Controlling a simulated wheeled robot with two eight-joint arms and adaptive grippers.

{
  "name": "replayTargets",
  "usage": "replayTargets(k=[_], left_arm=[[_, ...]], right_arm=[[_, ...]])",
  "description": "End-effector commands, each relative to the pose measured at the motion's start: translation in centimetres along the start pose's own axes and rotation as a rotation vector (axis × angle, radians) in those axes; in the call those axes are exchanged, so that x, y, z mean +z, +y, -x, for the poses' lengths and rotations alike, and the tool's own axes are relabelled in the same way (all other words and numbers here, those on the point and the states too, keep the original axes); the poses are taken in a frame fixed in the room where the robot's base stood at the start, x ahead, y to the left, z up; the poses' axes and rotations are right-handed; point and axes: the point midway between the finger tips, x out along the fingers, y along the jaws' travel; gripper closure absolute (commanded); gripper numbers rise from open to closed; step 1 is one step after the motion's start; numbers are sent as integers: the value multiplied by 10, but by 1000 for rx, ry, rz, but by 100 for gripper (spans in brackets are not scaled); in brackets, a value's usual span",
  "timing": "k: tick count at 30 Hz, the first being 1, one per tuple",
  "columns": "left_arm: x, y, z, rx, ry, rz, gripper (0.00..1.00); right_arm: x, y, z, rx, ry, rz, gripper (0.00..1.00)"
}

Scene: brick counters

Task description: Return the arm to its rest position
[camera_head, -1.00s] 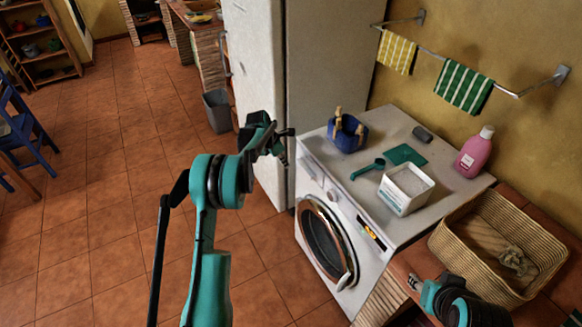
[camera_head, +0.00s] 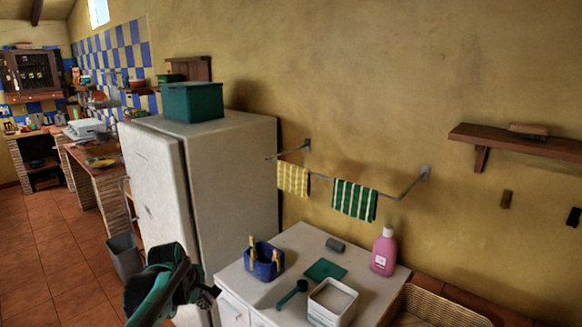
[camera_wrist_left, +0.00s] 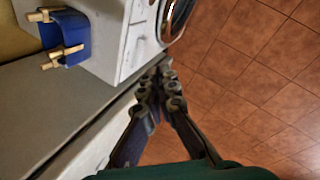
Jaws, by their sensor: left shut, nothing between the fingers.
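My left arm comes up from the bottom left in the head view, teal and black. My left gripper (camera_head: 207,296) is shut and empty, in front of the white fridge (camera_head: 158,185) and beside the left corner of the washing machine (camera_head: 233,309). In the left wrist view, the left gripper's dark fingers (camera_wrist_left: 160,82) are together with nothing between them. They are over the orange floor tiles, close to the washing machine's front (camera_wrist_left: 143,35). My right gripper is not in view.
On the washing machine are a blue peg basket (camera_head: 264,264), green scoop (camera_head: 290,294), white box (camera_head: 330,303) and pink bottle (camera_head: 384,252). A grey bin (camera_head: 125,257) stands left of the fridge. A towel rail (camera_head: 398,191) is on the wall. Tiled floor is free at left.

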Motion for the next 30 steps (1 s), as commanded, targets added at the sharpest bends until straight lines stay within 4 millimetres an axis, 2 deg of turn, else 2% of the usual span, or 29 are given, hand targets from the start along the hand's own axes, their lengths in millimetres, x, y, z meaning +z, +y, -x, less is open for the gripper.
replayTargets(k=[1,3,9,13,18,21,24,30], left_arm=[[13,-16,18,12,12,-102,100],[27,-38,36,27,34,-257,100],[61,-108,75,58,103,-695,100],[78,-156,85,70,155,-978,100],[90,-208,84,73,215,-1275,100],[93,-226,81,71,240,-1384,100],[94,-235,79,69,253,-1443,100],[95,-236,78,69,258,-1462,100]], right_arm=[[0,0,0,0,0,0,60],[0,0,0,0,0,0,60],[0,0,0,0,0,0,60],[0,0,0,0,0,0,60],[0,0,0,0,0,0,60],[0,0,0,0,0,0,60],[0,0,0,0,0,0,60],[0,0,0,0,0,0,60]])
